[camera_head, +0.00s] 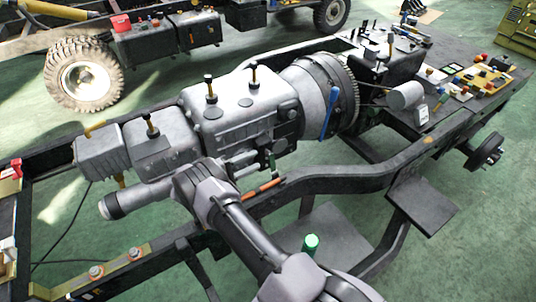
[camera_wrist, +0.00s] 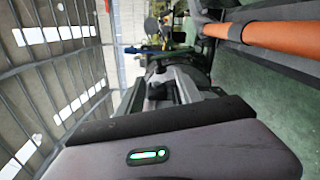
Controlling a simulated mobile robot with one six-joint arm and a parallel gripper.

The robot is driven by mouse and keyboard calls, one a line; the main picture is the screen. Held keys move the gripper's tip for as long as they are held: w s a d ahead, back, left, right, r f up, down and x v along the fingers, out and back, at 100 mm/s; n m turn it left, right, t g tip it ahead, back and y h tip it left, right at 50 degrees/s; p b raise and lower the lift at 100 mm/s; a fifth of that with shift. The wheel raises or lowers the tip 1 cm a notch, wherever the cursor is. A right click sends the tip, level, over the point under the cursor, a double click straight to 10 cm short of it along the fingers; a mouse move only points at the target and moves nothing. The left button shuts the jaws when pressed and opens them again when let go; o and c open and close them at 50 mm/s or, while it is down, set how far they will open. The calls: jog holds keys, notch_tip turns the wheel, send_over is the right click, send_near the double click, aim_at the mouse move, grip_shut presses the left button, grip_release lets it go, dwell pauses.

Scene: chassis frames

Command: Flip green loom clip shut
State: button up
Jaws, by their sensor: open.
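My gripper (camera_head: 262,165) is beside the grey gearbox, just above the near frame rail, and points right. In the wrist view its dark body fills the bottom and its fingers (camera_wrist: 172,85) reach forward. The jaws are open, and I see nothing held. An orange loom tube (camera_head: 264,188) lies along the rail just below the gripper. It also crosses the upper right of the wrist view (camera_wrist: 285,38). A small green spot (camera_head: 272,158) shows at the gripper's tip; I cannot tell whether it is the loom clip. The clip's state is not visible.
The grey gearbox (camera_head: 245,108) stands close behind my gripper. A blue handle (camera_head: 329,112) sits by the bell housing (camera_head: 318,85). The black chassis rail (camera_head: 345,180) runs along the near side. Loose parts crowd the board (camera_head: 480,80) at upper right.

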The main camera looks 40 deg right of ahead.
aim_at(268, 154)
jog(key=d, duration=0.7)
jog(key=shift+s+d+b, duration=0.1)
jog(key=shift+s+b, duration=0.05)
jog(key=shift+b, duration=0.25)
grip_shut()
dwell(0.8)
